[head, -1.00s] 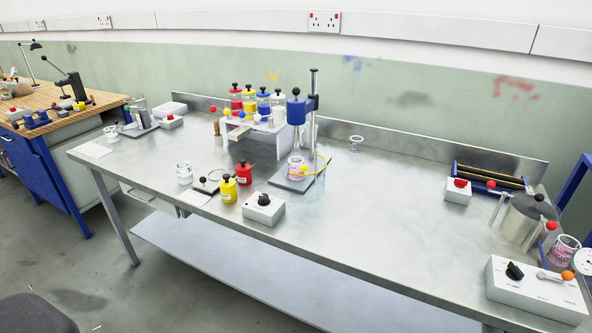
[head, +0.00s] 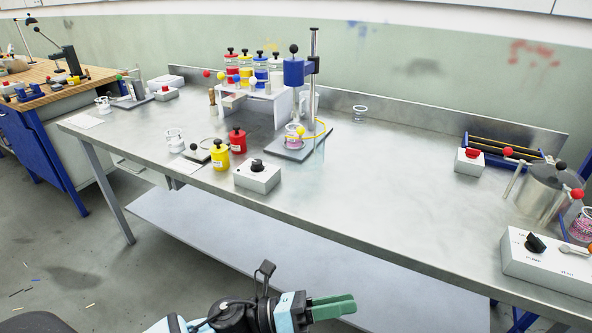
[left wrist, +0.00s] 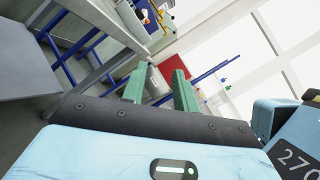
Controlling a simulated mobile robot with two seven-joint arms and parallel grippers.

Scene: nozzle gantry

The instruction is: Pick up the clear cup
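A cup with pink contents (head: 293,135) stands on the nozzle stand's base. My left gripper (head: 334,307) is low in front of the bench, far from all the cups. Its two green fingers are apart and empty in the left wrist view (left wrist: 159,88). My right gripper is out of view.
The nozzle stand (head: 312,85), a yellow bottle (head: 220,156), a red bottle (head: 238,140) and a white knob box (head: 257,177) stand left of that. A steel pot (head: 541,192) and control box (head: 545,262) are at right.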

